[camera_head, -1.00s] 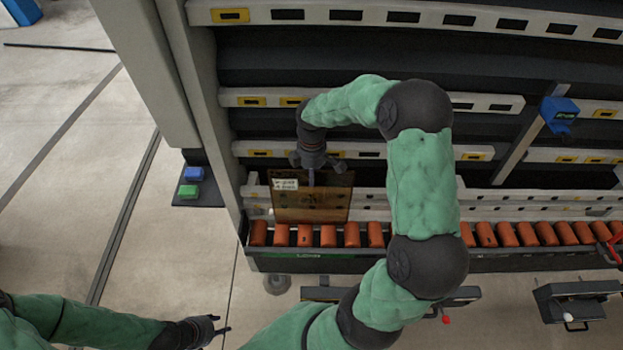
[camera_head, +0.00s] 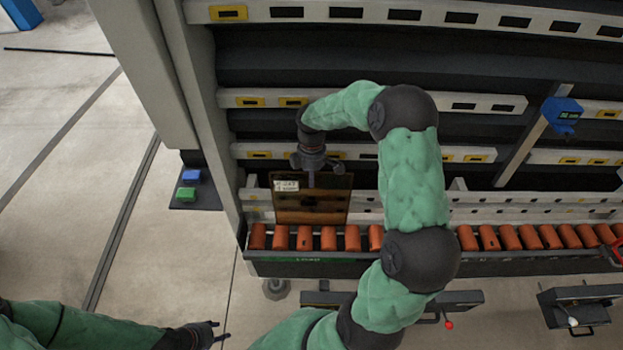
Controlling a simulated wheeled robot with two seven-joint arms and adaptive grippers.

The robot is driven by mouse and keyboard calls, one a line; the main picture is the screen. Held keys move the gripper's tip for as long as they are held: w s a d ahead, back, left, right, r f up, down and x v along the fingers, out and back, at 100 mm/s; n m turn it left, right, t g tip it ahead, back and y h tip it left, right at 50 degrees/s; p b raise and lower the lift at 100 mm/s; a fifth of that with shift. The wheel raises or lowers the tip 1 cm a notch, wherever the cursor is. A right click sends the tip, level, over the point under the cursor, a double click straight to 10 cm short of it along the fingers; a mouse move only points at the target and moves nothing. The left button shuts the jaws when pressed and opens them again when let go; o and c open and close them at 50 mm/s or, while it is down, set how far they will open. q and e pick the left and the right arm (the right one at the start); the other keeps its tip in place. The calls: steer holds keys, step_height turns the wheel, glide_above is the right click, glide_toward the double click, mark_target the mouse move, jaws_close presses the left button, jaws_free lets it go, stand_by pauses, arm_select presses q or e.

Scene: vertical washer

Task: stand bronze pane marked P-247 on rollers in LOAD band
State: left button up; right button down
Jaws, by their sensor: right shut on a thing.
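The bronze pane (camera_head: 313,209) with a white label (camera_head: 286,185) stands roughly upright at the left end of the orange rollers (camera_head: 328,238). The label's text is too small to read surely. The pane's lower edge is at the back of the rollers; I cannot tell if it touches them. My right gripper (camera_head: 311,177) is shut on the pane's top edge from above. A green LOAD band (camera_head: 308,260) marks the rail front below the pane. My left gripper (camera_head: 215,332) is low at the left, away from the pane; its fingers are too small to judge.
The washer's white slotted rails (camera_head: 400,14) rise behind the rollers. A post (camera_head: 160,80) stands left, with a blue and a green block (camera_head: 186,193) beside it. A blue device (camera_head: 562,113) is on the right. Clamp-like fixtures (camera_head: 580,306) project in front. The floor at left is clear.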

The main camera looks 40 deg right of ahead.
steer(key=shift+f, duration=0.45)
stand_by(0.9)
steer(key=c, duration=1.3)
jaws_free()
steer(key=shift+f, duration=0.1)
step_height(320, 180, up, 8)
steer(key=shift+w+d, duration=0.3)
steer(key=shift+w, duration=0.05)
step_height(320, 180, up, 10)
steer(key=p, duration=0.7)
steer(key=shift+w+d+p, duration=0.35)
steer(key=shift+w+p, duration=0.05)
